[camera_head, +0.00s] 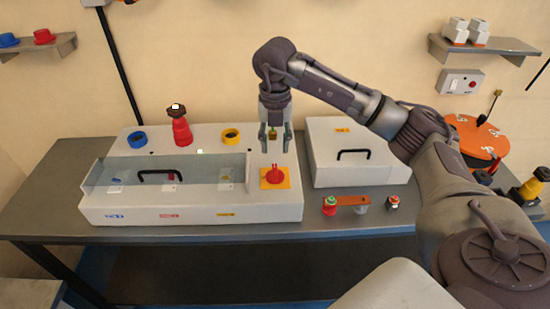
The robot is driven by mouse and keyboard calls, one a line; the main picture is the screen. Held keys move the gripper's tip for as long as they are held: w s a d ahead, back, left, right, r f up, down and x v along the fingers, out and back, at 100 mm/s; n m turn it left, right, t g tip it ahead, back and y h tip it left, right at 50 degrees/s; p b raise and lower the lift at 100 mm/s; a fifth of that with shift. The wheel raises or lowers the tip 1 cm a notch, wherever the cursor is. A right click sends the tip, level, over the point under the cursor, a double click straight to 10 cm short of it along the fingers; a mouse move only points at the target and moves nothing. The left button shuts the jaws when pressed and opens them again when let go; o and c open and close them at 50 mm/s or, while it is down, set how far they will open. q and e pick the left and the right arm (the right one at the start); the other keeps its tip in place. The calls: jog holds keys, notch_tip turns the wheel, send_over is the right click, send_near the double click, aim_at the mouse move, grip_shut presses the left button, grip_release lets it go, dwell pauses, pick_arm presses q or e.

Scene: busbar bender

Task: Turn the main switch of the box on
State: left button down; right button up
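The white box (190,212) stands on the grey table, with a clear cover (205,166) over its left part. Its main switch (273,174) is a red knob on a yellow square plate on the right part of the box top. My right gripper (272,146) points down just behind and above the red knob. Its two fingers look apart, with a small green and yellowish thing showing between or behind them. I cannot tell any contact with the knob. My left gripper is not in view.
A second white box with a black handle (354,154) stands right of the main box. A copper-coloured bar (352,200) with small posts lies in front of it. A red post (181,128) and blue and yellow rings rise from the main box's back. Wall shelves hang above.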

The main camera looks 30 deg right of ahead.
jog(key=shift+r, duration=1.7)
